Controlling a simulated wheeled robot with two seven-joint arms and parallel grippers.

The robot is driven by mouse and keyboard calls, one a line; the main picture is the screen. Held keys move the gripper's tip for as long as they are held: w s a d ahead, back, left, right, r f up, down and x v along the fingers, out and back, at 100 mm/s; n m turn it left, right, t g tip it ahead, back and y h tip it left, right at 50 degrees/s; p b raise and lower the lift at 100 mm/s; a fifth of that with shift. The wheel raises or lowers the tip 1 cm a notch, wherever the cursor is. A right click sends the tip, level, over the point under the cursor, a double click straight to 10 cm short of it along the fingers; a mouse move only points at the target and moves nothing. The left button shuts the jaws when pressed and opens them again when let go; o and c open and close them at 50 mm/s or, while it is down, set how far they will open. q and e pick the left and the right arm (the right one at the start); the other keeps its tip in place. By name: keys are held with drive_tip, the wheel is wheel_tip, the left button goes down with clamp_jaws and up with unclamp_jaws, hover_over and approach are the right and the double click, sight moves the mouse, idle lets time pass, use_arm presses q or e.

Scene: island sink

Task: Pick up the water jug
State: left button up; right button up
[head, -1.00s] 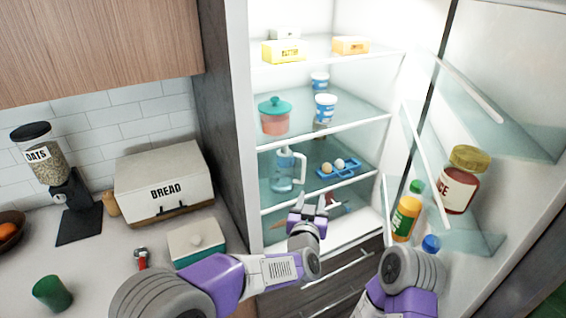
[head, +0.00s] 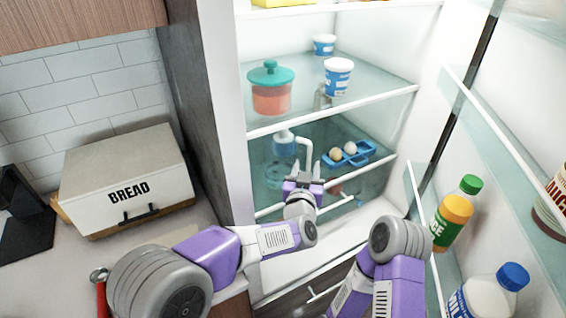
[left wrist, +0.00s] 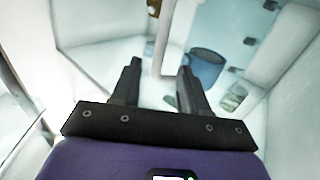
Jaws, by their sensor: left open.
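The gripper is open in front of the jug, near the handle. In the left wrist view the two dark fingers (left wrist: 160,75) are spread apart. A pale bar, seemingly the handle, shows between the fingertips, and I cannot tell whether they touch it. My right arm shows at the lower right, but its gripper is out of view.
A blue egg tray (head: 362,156) sits right of the jug. A teal-lidded canister (head: 271,92) and a blue-white cup (head: 338,78) stand on the shelf above. Door bottles (head: 453,213) flank the right. A bread box (head: 125,185) is on the left counter.

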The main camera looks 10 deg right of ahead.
sight(309, 154)
use_arm(q)
drive_tip(key=shift+w+d+r, duration=0.2)
drive_tip(key=shift+w+d, duration=0.05)
drive_tip(key=shift+w, duration=0.3)
drive_tip(key=shift+x, duration=2.75)
drive_tip(key=shift+r, duration=0.2)
clamp_jaws()
drive_tip(key=shift+r, duration=0.1)
